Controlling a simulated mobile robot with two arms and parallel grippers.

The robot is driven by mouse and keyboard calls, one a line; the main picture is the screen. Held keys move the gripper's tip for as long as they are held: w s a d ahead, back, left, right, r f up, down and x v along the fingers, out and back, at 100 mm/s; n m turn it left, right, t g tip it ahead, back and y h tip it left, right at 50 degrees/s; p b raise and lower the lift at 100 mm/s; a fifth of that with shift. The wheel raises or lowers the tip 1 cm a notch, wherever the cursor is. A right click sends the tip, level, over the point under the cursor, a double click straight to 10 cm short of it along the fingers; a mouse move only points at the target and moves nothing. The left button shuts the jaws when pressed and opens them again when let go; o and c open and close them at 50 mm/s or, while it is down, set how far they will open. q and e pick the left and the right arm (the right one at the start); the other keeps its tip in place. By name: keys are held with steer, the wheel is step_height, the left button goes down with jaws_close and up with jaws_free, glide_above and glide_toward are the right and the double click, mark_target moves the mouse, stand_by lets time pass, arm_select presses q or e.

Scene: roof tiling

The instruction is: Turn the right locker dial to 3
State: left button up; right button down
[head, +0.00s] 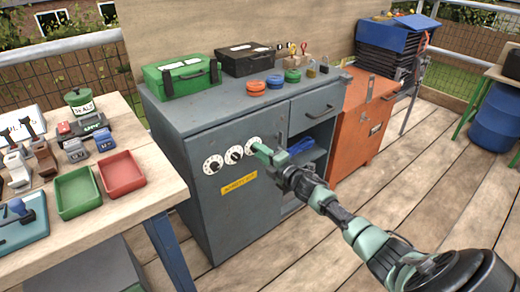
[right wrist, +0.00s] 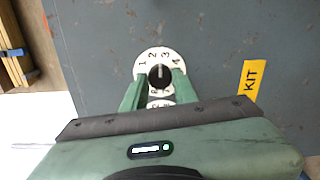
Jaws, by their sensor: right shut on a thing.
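The grey locker (head: 225,215) has three white dials with black knobs in a row on its door. The right dial (head: 251,142) is partly hidden by my right gripper (head: 262,151) in the head view. In the right wrist view the right dial (right wrist: 151,55) shows numbers 1 to 4 around its upper side. My right gripper's green fingers (right wrist: 158,87) are shut on its black knob (right wrist: 160,77), one on each side. A pale mark on the knob points up, roughly between 2 and 3. The left dial (head: 213,164) and middle dial (head: 234,154) are untouched. My left gripper is out of view.
A yellow label (head: 238,183) sits below the dials. A green case (head: 182,76) and a black case (head: 246,60) stand on the locker top. An open shelf with a blue item (head: 300,147) is right of the door. A wooden table (head: 130,205) stands at left.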

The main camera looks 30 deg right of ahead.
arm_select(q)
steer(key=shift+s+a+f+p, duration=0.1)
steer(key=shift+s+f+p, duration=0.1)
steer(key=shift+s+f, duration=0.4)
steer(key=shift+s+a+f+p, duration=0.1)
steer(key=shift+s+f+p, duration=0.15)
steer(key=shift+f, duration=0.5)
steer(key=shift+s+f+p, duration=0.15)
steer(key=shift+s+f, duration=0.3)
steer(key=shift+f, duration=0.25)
arm_select(e)
steer(key=shift+m, duration=1.6)
steer(key=c, duration=1.1)
jaws_free()
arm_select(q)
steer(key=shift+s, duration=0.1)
arm_select(e)
steer(key=shift+s+d+f, duration=0.1)
steer(key=shift+s, duration=0.05)
